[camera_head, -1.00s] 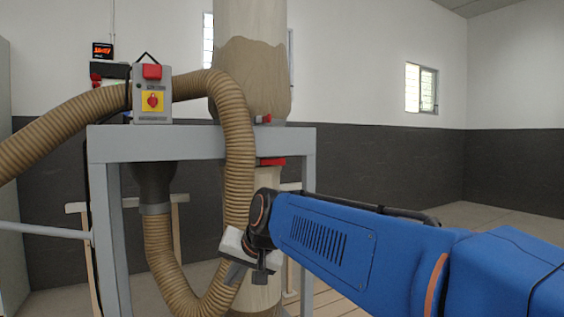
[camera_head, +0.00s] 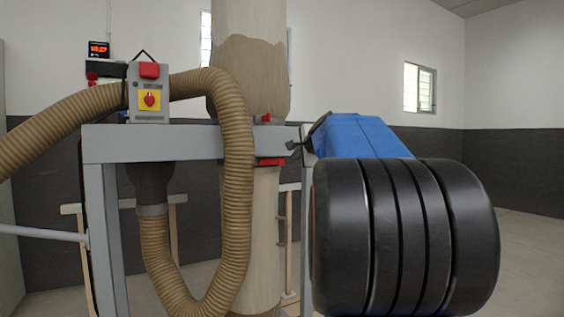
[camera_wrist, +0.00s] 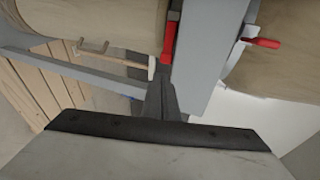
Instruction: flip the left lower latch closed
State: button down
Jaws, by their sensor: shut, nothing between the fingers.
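The lower latch (camera_head: 270,161) is a red bar just under the grey beam, at the top of the lower bag. A smaller red upper latch (camera_head: 265,118) sits above it at the upper bag. In the wrist view the lower latch (camera_wrist: 170,40) lies along the beam's edge, and the upper latch (camera_wrist: 262,42) sticks out like a lever on the other side. My gripper (camera_wrist: 163,75) is shut and empty, its dark tip close to the near end of the lower latch; I cannot tell whether they touch. In the head view it (camera_head: 294,146) is small, right of the latches.
The grey frame's beam (camera_head: 190,142) runs across behind a ribbed brown hose (camera_head: 238,140). The lower bag (camera_head: 262,230) hangs under the beam and the upper bag (camera_head: 250,75) rises above it. A switch box (camera_head: 149,95) stands on the left. My arm covers the right side.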

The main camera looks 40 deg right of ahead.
send_near(284, 161)
jog(key=w, duration=0.1)
jog(key=w+f, duration=0.1)
jog(key=w+d+f, duration=0.1)
jog(key=w, duration=0.1)
jog(key=shift+w+f, duration=0.1)
jog(key=shift+f, duration=0.15)
jog(key=shift+w+d, duration=0.4)
jog(key=shift+w, duration=0.3)
jog(key=shift+w+d+r, duration=0.1)
jog(key=shift+w+d, duration=0.7)
